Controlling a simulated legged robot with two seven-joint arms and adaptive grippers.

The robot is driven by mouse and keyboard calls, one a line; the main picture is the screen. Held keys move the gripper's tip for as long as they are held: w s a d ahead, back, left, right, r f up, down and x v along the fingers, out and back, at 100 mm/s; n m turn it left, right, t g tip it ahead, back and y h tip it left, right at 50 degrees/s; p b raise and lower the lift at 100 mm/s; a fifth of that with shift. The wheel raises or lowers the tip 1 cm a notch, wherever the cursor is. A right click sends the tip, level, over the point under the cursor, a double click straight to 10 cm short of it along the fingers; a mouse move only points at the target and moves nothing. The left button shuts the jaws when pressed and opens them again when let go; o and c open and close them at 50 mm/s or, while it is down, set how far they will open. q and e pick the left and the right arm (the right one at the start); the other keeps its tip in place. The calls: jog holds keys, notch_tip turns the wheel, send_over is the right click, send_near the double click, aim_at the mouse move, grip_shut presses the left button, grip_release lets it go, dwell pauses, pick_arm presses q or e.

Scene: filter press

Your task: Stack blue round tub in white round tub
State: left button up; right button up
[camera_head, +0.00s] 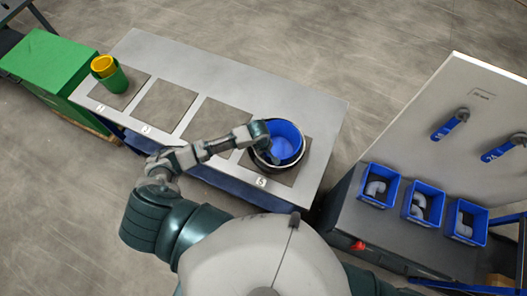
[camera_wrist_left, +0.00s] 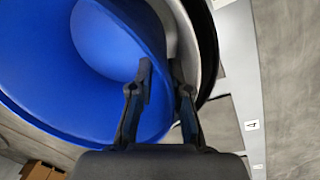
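The blue round tub (camera_head: 287,139) sits at least partly inside the white round tub (camera_head: 270,166) at the right end of the table; it looks slightly tilted and off-centre. In the left wrist view the blue tub (camera_wrist_left: 60,75) fills the left side, and the white tub's wall (camera_wrist_left: 188,35) is just right of it. My left gripper (camera_head: 265,138) is at the blue tub's left rim. Its fingers (camera_wrist_left: 163,85) are close together astride the blue wall, one inside and one outside. How deep the blue tub sits is hidden. My right gripper is not in view.
A dark round tub (camera_wrist_left: 207,50) surrounds the white one. Two dark squares between are bare. Blue bins (camera_head: 379,186) with grey pipe pieces stand on the right bench.

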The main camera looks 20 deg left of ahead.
pick_arm(q)
jog(key=shift+d+r, duration=0.1)
jog(key=shift+r, duration=0.3)
jog(key=r, duration=0.7)
jog(key=s+a+r, duration=0.1)
jog(key=r, duration=0.3)
jog(key=shift+r+b, duration=0.1)
jog(key=shift+b, duration=0.2)
jog(key=shift+s+r, duration=0.1)
jog(key=shift+r, duration=0.5)
